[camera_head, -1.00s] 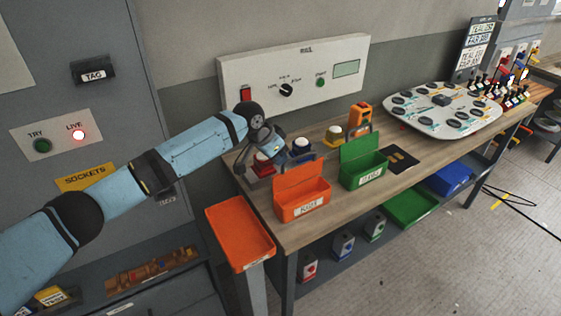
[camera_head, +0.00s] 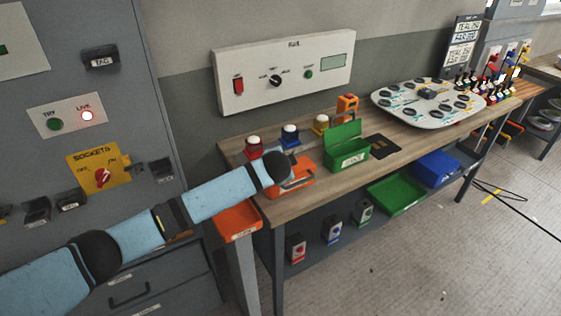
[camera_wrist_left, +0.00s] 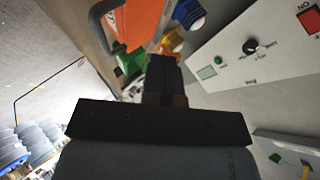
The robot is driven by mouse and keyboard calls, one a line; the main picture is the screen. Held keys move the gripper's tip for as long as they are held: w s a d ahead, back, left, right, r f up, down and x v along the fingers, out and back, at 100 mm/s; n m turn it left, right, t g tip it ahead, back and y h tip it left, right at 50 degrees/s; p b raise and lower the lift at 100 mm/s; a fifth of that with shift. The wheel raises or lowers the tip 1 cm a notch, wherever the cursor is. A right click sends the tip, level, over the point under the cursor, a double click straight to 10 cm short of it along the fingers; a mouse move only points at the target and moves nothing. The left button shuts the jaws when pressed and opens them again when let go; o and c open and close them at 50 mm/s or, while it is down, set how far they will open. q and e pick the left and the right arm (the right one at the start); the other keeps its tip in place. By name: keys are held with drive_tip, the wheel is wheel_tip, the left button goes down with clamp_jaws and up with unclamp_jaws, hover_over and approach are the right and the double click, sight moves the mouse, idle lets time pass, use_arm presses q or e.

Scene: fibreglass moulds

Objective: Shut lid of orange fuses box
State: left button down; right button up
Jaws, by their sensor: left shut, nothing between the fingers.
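The orange fuses box (camera_head: 293,193) stands at the near left of the bench in the head view, partly hidden behind my left arm. Its lid (camera_head: 303,170) no longer stands upright; it lies down over the box, and I cannot tell whether it is fully seated. In the left wrist view an orange surface of the box (camera_wrist_left: 146,22) fills the top, with a dark grey handle (camera_wrist_left: 103,22) beside it. My left gripper (camera_wrist_left: 165,62) is shut and empty, close to the box; contact cannot be told. In the head view my wrist hides its fingers. My right gripper is out of view.
A green box (camera_head: 348,151) with its lid up stands right of the orange box. Red, blue and yellow button units (camera_head: 290,136) stand behind. An orange tray (camera_head: 240,222) is at the bench's left end. A wall panel (camera_head: 284,74) hangs behind.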

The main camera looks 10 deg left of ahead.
use_arm(q)
drive_tip(key=f+t+b, duration=0.1)
drive_tip(key=f+b, duration=0.1)
drive_tip(key=s+d+f+m+t+y+b, duration=0.1)
drive_tip(key=f+t+b, duration=0.1)
drive_tip(key=s+f+m+t+y+b, duration=0.1)
drive_tip(key=f+t+b, duration=0.1)
drive_tip(key=b, duration=0.1)
drive_tip(key=shift+s+d+f, duration=0.2)
drive_tip(key=shift+d+f, duration=0.15)
drive_tip(key=shift+d, duration=0.05)
drive_tip(key=shift+f+b, duration=0.4)
drive_tip(key=shift+b, duration=0.2)
drive_tip(key=shift+s, duration=0.1)
